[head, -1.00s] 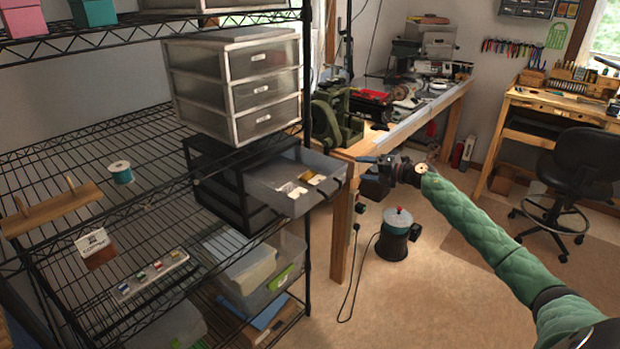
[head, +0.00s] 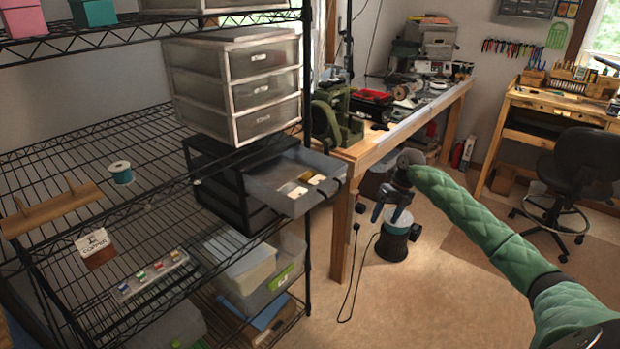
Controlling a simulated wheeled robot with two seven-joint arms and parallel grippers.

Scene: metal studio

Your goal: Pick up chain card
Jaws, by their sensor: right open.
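Small cards (head: 297,192) with white and gold-brown parts lie in the pulled-out grey drawer (head: 262,190) of the black drawer unit. A card with a brown lower part (head: 97,250) hangs at the front of the left wire shelf; its lettering seems to read "COPPER". I cannot tell which is the chain card. My right gripper (head: 387,213) is open and empty, pointing down, to the right of the drawer and apart from it. It shows in front of the round teal-and-black canister on the floor. My left gripper is not in view.
The wire rack's black post (head: 306,110) stands beside the drawer. A grey three-drawer unit (head: 240,85) sits above it. The wooden workbench (head: 400,140) stands behind my right arm. A thread spool (head: 121,172) and a tray of colored pieces (head: 152,274) are on the rack.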

